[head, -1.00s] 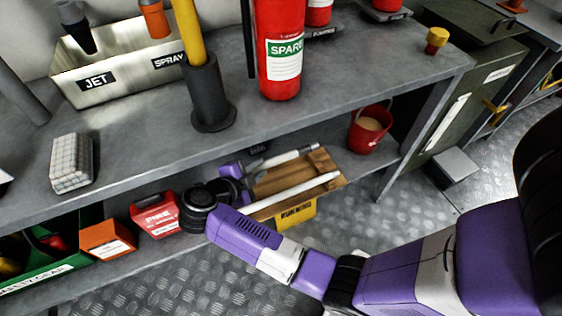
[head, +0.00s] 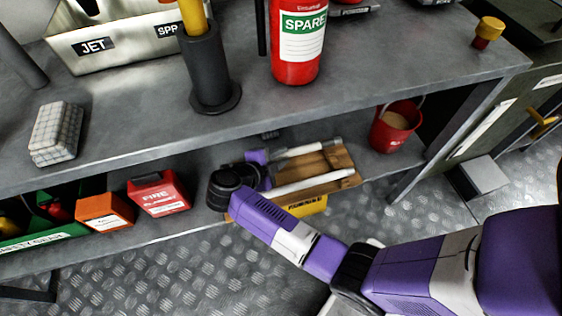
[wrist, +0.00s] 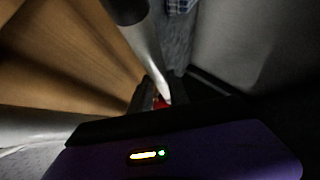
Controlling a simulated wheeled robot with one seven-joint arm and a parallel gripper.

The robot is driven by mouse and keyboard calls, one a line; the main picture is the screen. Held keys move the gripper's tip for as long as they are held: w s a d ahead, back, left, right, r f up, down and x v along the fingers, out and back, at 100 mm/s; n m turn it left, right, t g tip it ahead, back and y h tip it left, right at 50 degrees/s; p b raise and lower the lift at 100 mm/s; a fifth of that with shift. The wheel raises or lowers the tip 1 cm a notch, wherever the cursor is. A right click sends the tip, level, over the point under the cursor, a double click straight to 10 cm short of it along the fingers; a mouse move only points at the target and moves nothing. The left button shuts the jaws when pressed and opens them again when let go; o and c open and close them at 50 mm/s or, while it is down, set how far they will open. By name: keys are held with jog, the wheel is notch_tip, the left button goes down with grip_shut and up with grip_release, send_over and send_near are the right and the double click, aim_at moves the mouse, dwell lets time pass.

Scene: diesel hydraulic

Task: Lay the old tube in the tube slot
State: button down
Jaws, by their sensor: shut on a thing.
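A white tube (head: 308,148) with a greyish end lies across the back of a wooden tray (head: 342,161) on the lower shelf. A second white tube (head: 310,184) lies along the tray's front. My gripper (head: 258,160) is at the left end of the back tube, partly hidden behind my dark wrist. In the wrist view a pale tube (wrist: 146,45) with a dark end runs down to my gripper (wrist: 165,98), which is shut on it. Another pale tube (wrist: 30,126) shows at lower left there. I cannot tell which is the old one, or if the held tube touches the tray.
A yellow label (head: 308,207) is on the tray's front. A red bucket (head: 396,127) stands right of it; a red FIRE box (head: 159,193) and an orange box (head: 104,212) stand left. The upper bench (head: 150,120) overhangs the shelf. Patterned floor is open in front.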

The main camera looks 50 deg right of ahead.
notch_tip(320, 180, down, 2)
jog(key=shift+f, duration=0.1)
jog(key=c, duration=1.3)
grip_release()
jog(key=shift+o, duration=0.2)
